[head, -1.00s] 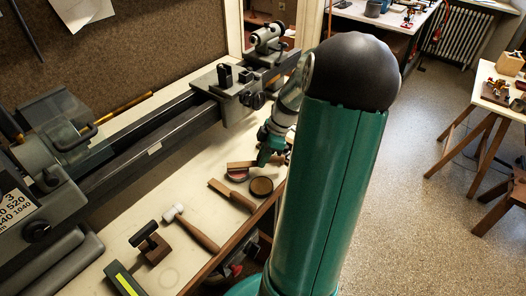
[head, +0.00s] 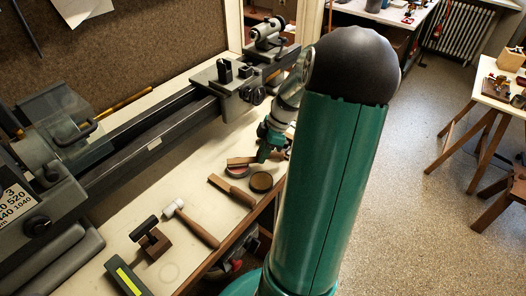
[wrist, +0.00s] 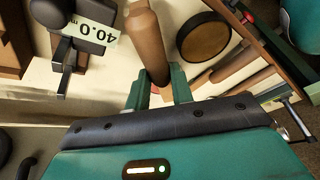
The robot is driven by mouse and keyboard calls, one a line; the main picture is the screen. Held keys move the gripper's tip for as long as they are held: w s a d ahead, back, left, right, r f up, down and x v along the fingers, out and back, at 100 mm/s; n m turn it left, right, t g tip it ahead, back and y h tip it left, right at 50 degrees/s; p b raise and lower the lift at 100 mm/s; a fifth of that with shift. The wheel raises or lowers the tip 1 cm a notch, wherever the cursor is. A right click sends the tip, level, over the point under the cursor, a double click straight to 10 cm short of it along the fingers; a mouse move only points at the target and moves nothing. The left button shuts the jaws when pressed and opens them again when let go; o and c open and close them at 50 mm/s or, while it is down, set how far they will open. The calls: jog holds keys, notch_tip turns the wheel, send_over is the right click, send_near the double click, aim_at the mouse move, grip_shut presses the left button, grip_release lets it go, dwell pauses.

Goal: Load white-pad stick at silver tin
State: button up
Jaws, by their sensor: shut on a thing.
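My gripper (head: 262,156) is low over the bench beside the lathe. It is shut on a brown wooden stick (wrist: 147,42), which runs between the fingers in the wrist view. The stick also shows left of the fingers in the head view (head: 239,161). Its pad colour cannot be made out. A tin with reddish contents (head: 237,171) lies just below the stick in the head view, partly covered. A tin with brown contents (head: 261,182) sits to its right, and also shows in the wrist view (wrist: 204,38). I cannot tell which tin is silver.
A white-headed mallet (head: 199,228), a brown block tool (head: 150,240) and a green bar (head: 126,277) lie nearer. The lathe (head: 150,143) runs along the back of the bench.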

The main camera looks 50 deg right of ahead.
jog(key=shift+f, duration=0.45)
dwell(1.1)
jog(key=shift+r, duration=0.1)
jog(key=shift+r, duration=3.45)
